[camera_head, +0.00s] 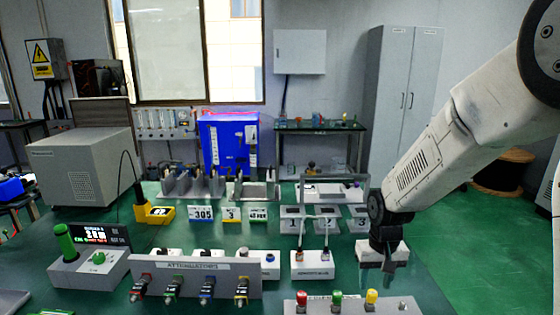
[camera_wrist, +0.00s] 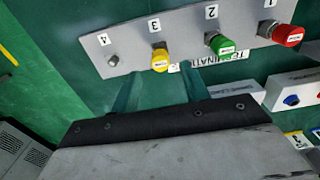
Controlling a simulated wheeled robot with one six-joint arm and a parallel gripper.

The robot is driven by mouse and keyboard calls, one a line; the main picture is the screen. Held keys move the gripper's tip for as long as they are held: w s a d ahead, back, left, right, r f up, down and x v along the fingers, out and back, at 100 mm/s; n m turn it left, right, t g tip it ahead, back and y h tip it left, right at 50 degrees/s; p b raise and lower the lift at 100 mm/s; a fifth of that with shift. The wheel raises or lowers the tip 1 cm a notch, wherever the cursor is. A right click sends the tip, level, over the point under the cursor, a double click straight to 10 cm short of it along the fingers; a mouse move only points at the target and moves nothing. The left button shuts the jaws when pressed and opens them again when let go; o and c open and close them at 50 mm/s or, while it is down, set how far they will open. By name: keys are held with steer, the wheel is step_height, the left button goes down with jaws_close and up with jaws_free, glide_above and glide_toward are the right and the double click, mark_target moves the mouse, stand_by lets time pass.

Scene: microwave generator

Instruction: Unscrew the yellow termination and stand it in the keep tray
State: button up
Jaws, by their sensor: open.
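The yellow termination (camera_wrist: 160,60) sits on the grey panel (camera_wrist: 134,50) at the position marked 3. It also shows in the head view (camera_head: 371,297), near the bottom edge. My gripper (camera_wrist: 160,85) is open and empty, its two fingers reaching toward the panel on either side of the yellow termination in the wrist view. In the head view my gripper (camera_head: 376,277) hangs behind the panel, above the table. The depth gap to the termination is hard to judge. I cannot tell which object is the keep tray.
A green termination (camera_wrist: 222,44) and a red termination (camera_wrist: 288,35) sit beside the yellow one; position 4 has a bare connector (camera_wrist: 113,60). The attenuators panel (camera_head: 205,265) stands to the left. A white box with cables (camera_head: 312,265) stands left of my gripper.

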mark_target(373, 292)
steer(key=shift+f, duration=2.8)
jaws_close()
steer(key=shift+r, duration=3.05)
